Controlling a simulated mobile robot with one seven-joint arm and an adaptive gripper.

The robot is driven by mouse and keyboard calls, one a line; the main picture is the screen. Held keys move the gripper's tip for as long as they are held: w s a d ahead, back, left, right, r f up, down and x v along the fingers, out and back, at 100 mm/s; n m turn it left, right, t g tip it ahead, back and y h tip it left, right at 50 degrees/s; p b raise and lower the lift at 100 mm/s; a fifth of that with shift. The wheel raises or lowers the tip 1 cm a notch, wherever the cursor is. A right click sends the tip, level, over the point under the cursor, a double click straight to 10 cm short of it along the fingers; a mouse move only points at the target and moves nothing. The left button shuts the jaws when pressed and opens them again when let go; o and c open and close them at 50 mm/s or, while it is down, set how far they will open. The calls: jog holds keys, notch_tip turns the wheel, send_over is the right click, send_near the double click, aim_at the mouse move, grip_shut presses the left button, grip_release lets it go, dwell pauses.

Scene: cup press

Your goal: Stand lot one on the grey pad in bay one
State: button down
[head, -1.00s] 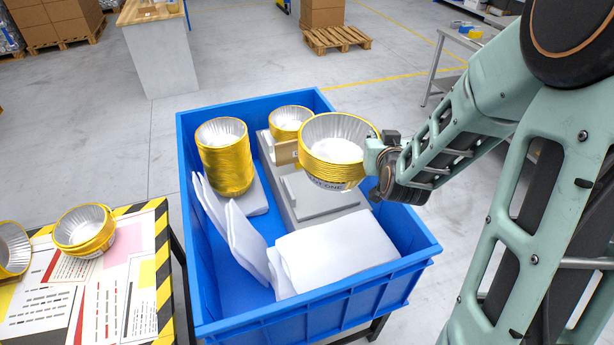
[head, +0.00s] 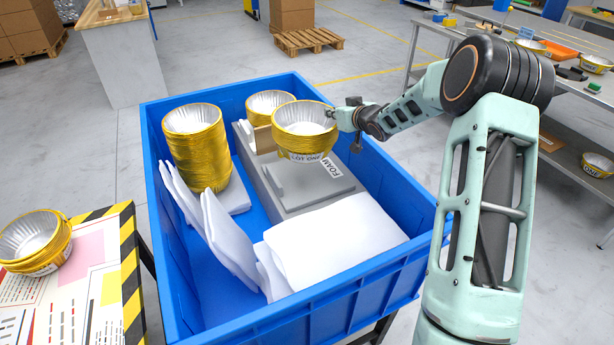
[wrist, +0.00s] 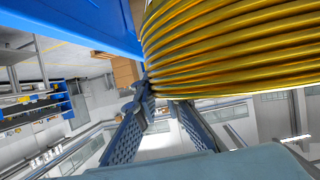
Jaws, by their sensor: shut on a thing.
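Lot one (head: 303,143) is a stack of gold foil cups with a "LOT ONE" label, upright in the head view. My gripper (head: 334,118) is shut on its right side and holds it over the blue crate. In the wrist view the ribbed gold stack (wrist: 235,50) fills the upper right, above the gripper fingers (wrist: 168,108). Below the stack in the head view is a grey block with a raised flat grey pad (head: 300,187) and a "FOAM" label. I cannot tell whether the stack touches anything beneath. No bay number is readable.
The blue crate (head: 338,303) also holds a tall gold stack (head: 197,155) at left, a shorter one (head: 268,105) behind, a brown piece (head: 264,140), upright white sheets (head: 228,235) and a white folded sheet (head: 335,240). A striped table (head: 75,310) stands at left.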

jog(key=shift+w+d+f, duration=0.2)
jog(key=shift+w+f, duration=0.05)
jog(key=shift+f, duration=0.15)
notch_tip(320, 180, down, 10)
jog(key=b, duration=0.1)
jog(key=shift+r+b, duration=0.15)
jog(key=shift+b, duration=0.25)
jog(key=shift+f, duration=0.25)
jog(key=c, duration=2)
grip_release()
jog(key=shift+c, duration=0.2)
